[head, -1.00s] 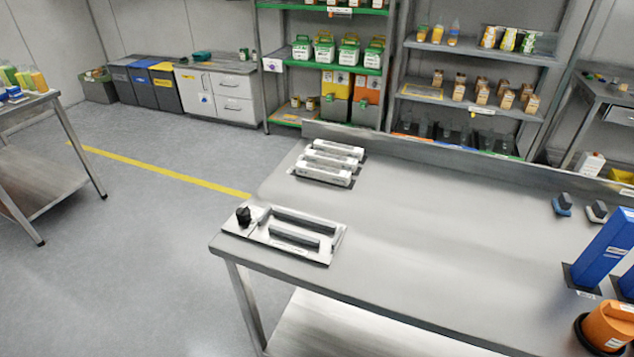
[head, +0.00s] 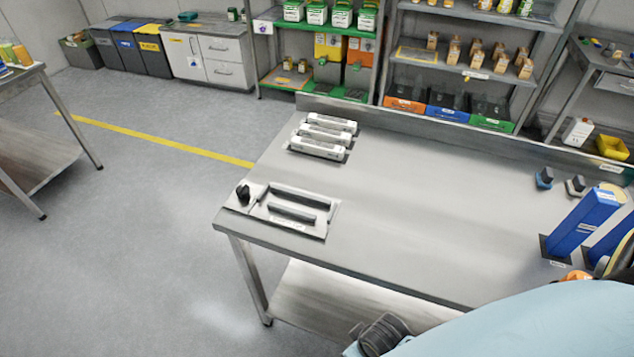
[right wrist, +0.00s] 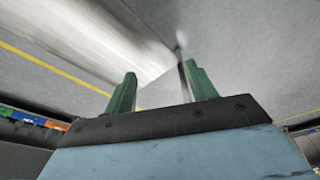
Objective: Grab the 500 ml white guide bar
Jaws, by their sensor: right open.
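Several white guide bars (head: 318,148) lie side by side in a dark-edged holder at the far left of the steel bench (head: 400,190) in the head view. Their size labels are too small to read, so I cannot tell which is the 500 ml one. My right gripper (right wrist: 161,72) is open in the right wrist view, with two green fingers apart and nothing between them. It is well away from the bars. My light blue arm covers the lower right of the head view. My left gripper is not in view.
A metal plate with two dark bars and a black knob (head: 243,193) lies at the bench's near left corner. Blue upright blocks (head: 583,222) stand at the right, with two small knobbed pieces (head: 544,178) behind them. The middle of the bench is clear.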

